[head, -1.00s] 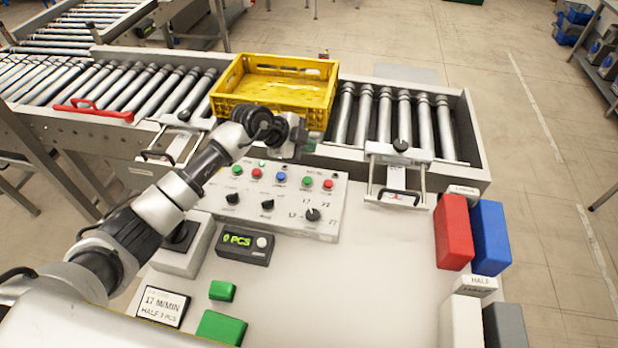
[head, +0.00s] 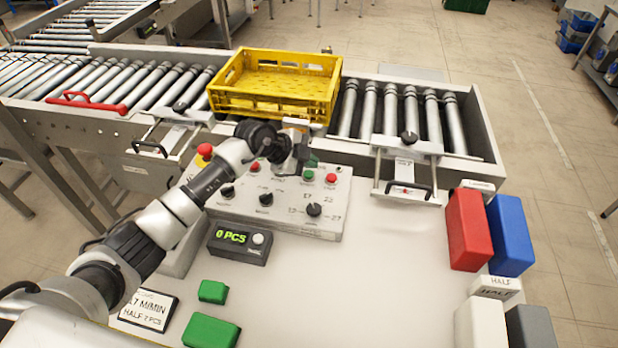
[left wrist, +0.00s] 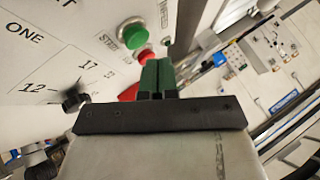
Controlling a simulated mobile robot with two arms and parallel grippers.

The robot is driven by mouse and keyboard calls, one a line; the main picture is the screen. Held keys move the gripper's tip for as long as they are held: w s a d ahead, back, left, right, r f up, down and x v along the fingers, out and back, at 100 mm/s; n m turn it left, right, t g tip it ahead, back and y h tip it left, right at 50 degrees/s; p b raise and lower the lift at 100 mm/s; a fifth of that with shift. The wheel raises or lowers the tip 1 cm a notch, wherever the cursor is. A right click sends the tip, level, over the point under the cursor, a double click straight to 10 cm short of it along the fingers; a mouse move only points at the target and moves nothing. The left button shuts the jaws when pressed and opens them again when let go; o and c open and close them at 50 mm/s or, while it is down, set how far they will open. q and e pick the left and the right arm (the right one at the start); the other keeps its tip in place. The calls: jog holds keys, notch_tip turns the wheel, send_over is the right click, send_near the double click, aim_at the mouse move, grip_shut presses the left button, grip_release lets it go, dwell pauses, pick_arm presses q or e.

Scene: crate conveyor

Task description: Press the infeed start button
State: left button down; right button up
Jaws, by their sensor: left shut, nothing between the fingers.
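The control panel (head: 272,206) has a row of small buttons. A green button (head: 308,175) and a red button (head: 331,178) show at its right, and another red button (head: 254,168) further left. My left gripper (head: 303,158) is shut and empty, above the back of the panel close to the right-hand green button. My arm hides other buttons. In the left wrist view, the shut fingers (left wrist: 157,76) point toward the panel; a green button (left wrist: 132,37) is just up and left of the tips, with a red one (left wrist: 146,56) beside it. Contact cannot be seen, and the labels are too blurred for certainty.
A yellow crate (head: 275,106) sits on the roller conveyor behind the panel. A red mushroom knob (head: 205,151) stands beside my arm. A display (head: 238,243) reads 0 PCS. Red (head: 468,228) and blue (head: 510,235) blocks stand right. The table's middle is clear.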

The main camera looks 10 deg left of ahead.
pick_arm(q)
jog(key=shift+f, duration=0.1)
pick_arm(e)
jog(key=shift+a, duration=0.35)
jog(key=shift+d, duration=0.25)
dwell(1.2)
pick_arm(q)
jog(key=shift+f, duration=0.1)
jog(key=shift+f, duration=0.3)
